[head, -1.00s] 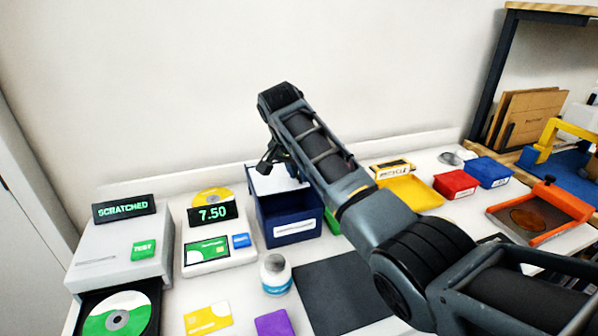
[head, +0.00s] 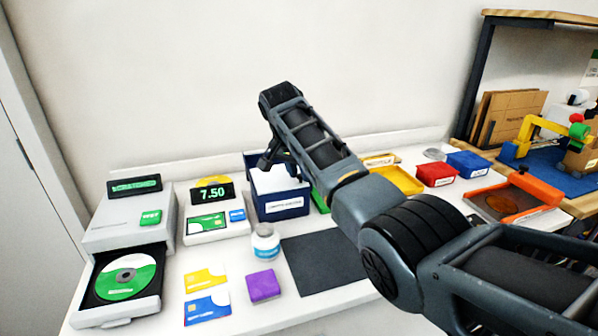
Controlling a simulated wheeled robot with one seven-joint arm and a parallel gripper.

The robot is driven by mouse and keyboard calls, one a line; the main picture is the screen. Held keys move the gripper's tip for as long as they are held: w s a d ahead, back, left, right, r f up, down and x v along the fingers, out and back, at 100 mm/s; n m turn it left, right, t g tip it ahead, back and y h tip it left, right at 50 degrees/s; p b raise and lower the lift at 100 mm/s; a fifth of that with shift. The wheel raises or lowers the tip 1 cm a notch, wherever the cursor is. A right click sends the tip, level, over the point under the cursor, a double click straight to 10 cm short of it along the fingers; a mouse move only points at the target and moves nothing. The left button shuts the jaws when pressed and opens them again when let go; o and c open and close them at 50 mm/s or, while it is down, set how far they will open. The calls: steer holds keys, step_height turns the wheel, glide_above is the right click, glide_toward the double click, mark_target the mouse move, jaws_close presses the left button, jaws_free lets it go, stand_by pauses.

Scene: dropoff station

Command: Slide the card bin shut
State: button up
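The dark blue bin (head: 281,207) with a white front label stands on the white counter, left of the picture's middle; I take it for the card bin, though its label is too small to read. A white sliding panel (head: 274,183) covers most of its top, reaching close to the front wall. My gripper (head: 270,162) points down at the back part of the bin's top, at or just above the panel. My arm hides part of the gripper and the bin's right rear. I cannot tell whether the fingers are open or touching the panel.
A disc machine (head: 128,222) with its tray out and a price unit (head: 213,226) stand left. A white jar (head: 265,242) stands before the bin, beside a dark mat (head: 333,265). Yellow (head: 397,180), red (head: 436,176) and blue (head: 467,165) containers stand right of my arm.

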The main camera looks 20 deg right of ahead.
steer(key=o, duration=0.4)
steer(key=shift+s, duration=0.15)
steer(key=shift+r, duration=0.1)
steer(key=b+v, duration=0.1)
steer(key=v, duration=0.6)
steer(key=shift+r, duration=0.25)
